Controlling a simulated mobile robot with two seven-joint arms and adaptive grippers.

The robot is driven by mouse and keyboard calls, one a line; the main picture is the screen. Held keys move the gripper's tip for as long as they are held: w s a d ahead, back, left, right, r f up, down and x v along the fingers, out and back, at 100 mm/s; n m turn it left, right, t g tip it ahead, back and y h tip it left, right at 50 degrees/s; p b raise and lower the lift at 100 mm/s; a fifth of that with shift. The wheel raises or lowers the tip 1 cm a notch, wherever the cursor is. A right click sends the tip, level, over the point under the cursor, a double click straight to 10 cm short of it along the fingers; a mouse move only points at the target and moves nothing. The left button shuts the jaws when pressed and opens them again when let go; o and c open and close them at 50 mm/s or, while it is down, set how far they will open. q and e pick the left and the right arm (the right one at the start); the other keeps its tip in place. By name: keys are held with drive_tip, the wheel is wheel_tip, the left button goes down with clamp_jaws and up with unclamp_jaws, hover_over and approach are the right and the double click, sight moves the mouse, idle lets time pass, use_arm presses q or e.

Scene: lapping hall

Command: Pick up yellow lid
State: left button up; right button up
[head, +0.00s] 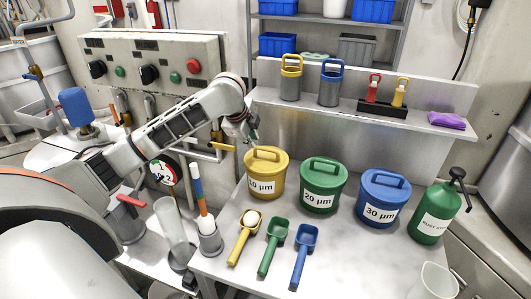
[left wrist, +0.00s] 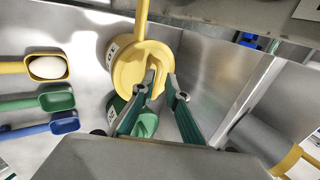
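The yellow lid (head: 267,157) sits on the yellow tub labelled 10 µm (head: 264,185), at the left of a row of tubs. It also shows in the left wrist view (left wrist: 130,73), with its raised handle (left wrist: 156,84). My left gripper (left wrist: 158,80) is open, its two green-backed fingers apart on either side of the handle as seen from the wrist. Contact cannot be told. In the head view my left gripper (head: 254,141) is at the back left of the lid, partly hidden by its own arm. My right gripper is in neither view.
A green tub (head: 323,193) and a blue tub (head: 381,206) stand to the right, with a green bottle (head: 431,219) beyond. Yellow (head: 240,245), green (head: 270,258) and blue (head: 299,268) scoops lie in front. A yellow lever (head: 222,147) sticks out left of the lid.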

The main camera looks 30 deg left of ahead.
sight(257, 147)
use_arm(q)
drive_tip(key=shift+w+a, duration=0.2)
drive_tip(key=shift+x, duration=1)
drive_tip(key=x, duration=0.5)
drive_tip(key=shift+d+f, duration=0.15)
drive_tip(key=shift+f, duration=0.05)
clamp_jaws()
drive_tip(key=shift+r, duration=0.1)
